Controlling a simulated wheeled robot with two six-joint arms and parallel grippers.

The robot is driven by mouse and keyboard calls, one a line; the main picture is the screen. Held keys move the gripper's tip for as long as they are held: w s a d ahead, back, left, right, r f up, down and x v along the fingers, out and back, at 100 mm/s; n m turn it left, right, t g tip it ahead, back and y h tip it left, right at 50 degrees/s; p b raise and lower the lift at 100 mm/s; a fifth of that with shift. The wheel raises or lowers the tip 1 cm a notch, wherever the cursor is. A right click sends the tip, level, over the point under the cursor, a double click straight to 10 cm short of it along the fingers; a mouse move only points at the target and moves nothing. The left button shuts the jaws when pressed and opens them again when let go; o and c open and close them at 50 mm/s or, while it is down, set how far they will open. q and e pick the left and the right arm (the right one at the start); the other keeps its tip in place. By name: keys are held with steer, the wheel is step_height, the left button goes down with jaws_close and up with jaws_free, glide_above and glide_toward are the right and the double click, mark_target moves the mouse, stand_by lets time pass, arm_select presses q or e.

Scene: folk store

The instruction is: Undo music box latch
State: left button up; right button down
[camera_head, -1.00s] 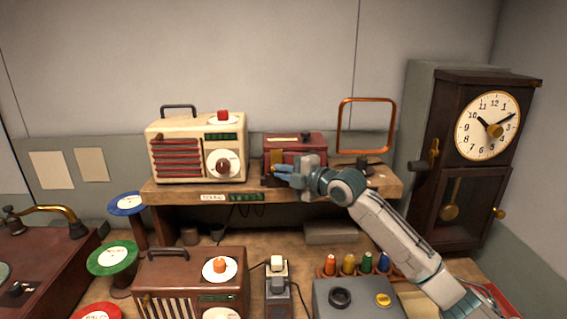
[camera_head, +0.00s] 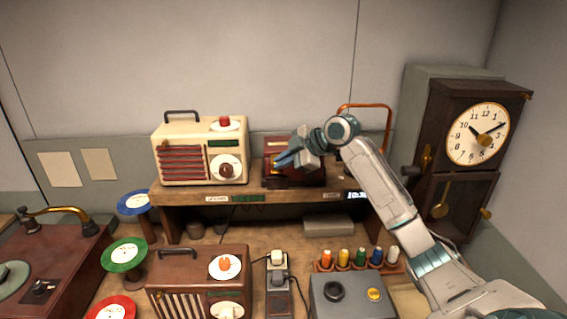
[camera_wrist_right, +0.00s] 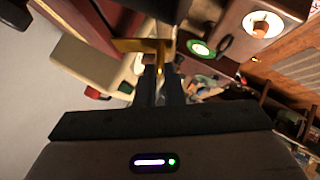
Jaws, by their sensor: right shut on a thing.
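The music box (camera_head: 310,178) is a dark red box on the wooden shelf, right of the cream radio. My right gripper (camera_head: 280,162) is in front of it and hides much of its front and top. In the right wrist view, a brass latch plate (camera_wrist_right: 143,46) stands at the tips of the dark fingers (camera_wrist_right: 160,75), and a narrow brass part lies between them. The fingers are shut on this latch. In the head view, the latch is mostly hidden by the fingers. My left gripper is not in view.
The cream radio (camera_head: 200,160) stands close to the left on the shelf (camera_head: 235,197). A copper-coloured frame (camera_head: 388,125) is behind my right arm. A tall clock (camera_head: 455,175) stands at the right. Below are a brown radio (camera_head: 190,275), several thread spools (camera_head: 343,258) and a grey box (camera_head: 350,300).

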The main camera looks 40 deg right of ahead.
steer(key=shift+w+r, duration=0.1)
steer(key=shift+r, duration=0.2)
steer(key=shift+d+r+m+g, duration=0.1)
steer(key=shift+m+g, duration=0.2)
steer(key=shift+g, duration=0.1)
steer(key=c, duration=1.5)
jaws_free()
steer(key=shift+w, duration=0.15)
steer(key=shift+c, duration=0.2)
steer(key=b+v, duration=0.5)
steer(key=v, duration=0.5)
steer(key=shift+s+d, duration=0.2)
steer(key=shift+d, duration=0.05)
